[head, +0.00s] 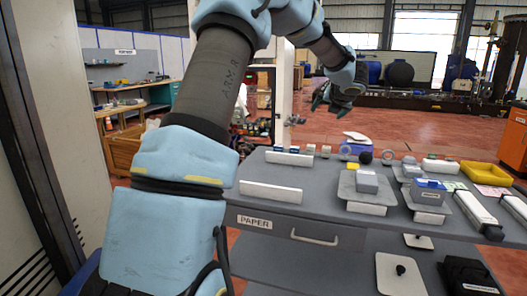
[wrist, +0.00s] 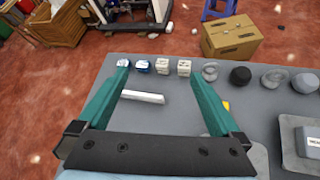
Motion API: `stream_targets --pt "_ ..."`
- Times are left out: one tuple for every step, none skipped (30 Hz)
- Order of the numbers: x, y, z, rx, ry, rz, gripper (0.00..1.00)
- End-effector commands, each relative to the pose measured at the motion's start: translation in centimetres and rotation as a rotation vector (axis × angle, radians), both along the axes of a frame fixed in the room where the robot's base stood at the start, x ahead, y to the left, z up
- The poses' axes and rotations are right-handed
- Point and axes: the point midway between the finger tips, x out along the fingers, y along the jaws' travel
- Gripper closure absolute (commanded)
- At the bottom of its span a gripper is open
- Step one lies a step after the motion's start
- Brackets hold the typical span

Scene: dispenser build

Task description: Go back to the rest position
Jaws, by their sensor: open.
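My gripper (wrist: 161,92) is open and empty in the wrist view, its two teal fingers spread wide above the grey table (wrist: 265,112). A white bar (wrist: 143,97) lies on the table and shows between the fingers, below them. In the head view my gripper (head: 322,98) hangs in the air beyond the table's far edge, and its fingertips are small and dark there. The grey table (head: 310,213) carries a drawer labelled PAPER (head: 254,222). My arm crosses the left and top of the head view and hides part of the room.
Small blocks (wrist: 162,66) and round pieces (wrist: 240,76) line the table's far edge. A cardboard box (wrist: 232,38) stands on the red floor beyond. Grey fixtures (head: 366,183), a yellow tray (head: 485,173) and white bars (head: 475,212) occupy the table's right side.

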Motion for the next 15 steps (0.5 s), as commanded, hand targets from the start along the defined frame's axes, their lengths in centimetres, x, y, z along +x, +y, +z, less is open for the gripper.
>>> stream_targets --pt "-0.2 1.2 0.6 0.157 -0.044 -0.142 0.00" --pt "-0.5 1.7 0.7 0.259 -0.067 -0.236 0.00" --pt "-1.0 2.5 0.6 0.396 -0.089 -0.361 0.00" --pt "-1.6 3.2 0.2 0.501 -0.100 -0.455 0.00" --pt "-2.3 3.9 -0.2 0.603 -0.106 -0.550 0.00" --pt "-3.5 4.9 -1.0 0.738 -0.108 -0.678 0.00" --pt "-4.6 5.7 -1.8 0.836 -0.105 -0.775 0.00" --pt "-5.8 6.7 -2.6 0.933 -0.098 -0.873 0.00" --pt "-7.6 8.2 -3.9 1.056 -0.084 -1.009 0.00" --pt "-9.1 9.5 -4.9 1.144 -0.068 -1.111 0.00" --pt "-10.6 10.7 -6.0 1.219 -0.052 -1.212 0.00" --pt "-12.7 12.3 -7.3 1.308 -0.030 -1.339 0.00" --pt "-14.3 13.5 -8.3 1.366 -0.014 -1.431 0.00" --pt "-15.9 14.8 -9.1 1.415 0.004 -1.519 0.00" --pt "-18.0 16.4 -10.2 1.471 0.027 -1.636 0.00"
